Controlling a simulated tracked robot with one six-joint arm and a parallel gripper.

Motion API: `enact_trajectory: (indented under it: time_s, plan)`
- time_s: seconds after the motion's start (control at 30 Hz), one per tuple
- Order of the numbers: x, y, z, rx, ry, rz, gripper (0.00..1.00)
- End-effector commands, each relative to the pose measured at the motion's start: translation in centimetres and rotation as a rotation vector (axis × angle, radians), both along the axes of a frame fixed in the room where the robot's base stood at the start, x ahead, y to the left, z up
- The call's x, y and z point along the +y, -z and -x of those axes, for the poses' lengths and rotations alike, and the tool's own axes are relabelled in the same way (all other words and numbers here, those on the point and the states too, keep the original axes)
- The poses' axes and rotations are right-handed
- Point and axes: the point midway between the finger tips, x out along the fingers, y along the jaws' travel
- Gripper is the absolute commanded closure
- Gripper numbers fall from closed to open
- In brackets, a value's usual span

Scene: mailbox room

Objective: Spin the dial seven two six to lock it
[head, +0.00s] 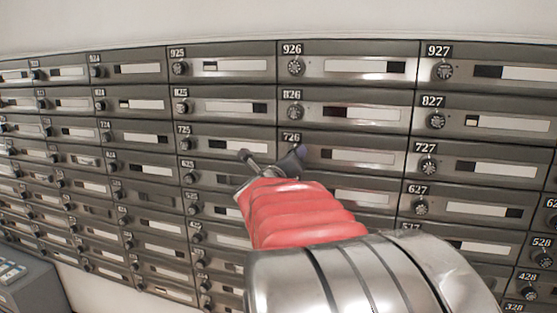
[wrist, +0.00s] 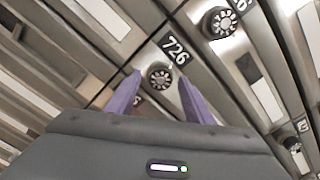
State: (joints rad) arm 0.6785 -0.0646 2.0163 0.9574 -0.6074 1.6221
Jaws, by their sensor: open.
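The mailbox door labelled 726 (head: 344,159) is in the middle of the bank in the head view, shut flush with its neighbours. Its number plate (wrist: 174,48) shows in the wrist view. The round black dial of 726 (wrist: 159,76) has a pale patterned face and sits between my fingertips in the wrist view; in the head view my gripper hides it. My gripper (head: 272,158) is open, with one purple finger on each side of the dial (wrist: 161,88). I cannot tell whether the fingers touch it.
Dial 826 (head: 295,112) is just above and dial 727 (head: 428,166) is to the right. Dial 725 (head: 186,144) is to the left. The doors form a flat wall of boxes. A grey unit with buttons (head: 22,285) stands at the lower left.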

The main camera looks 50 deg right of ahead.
Motion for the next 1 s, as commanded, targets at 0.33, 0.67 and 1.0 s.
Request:
enact_trajectory:
  time_s: [0.33, 0.67, 1.0]
  plan:
    - [3.2, -0.1, 1.3, -0.002, -0.003, 0.001, 0.52]
    - [7.3, 0.0, 3.0, -0.001, -0.003, 0.002, 0.52]
    - [11.3, 0.0, 4.7, -0.001, -0.003, 0.001, 0.52]
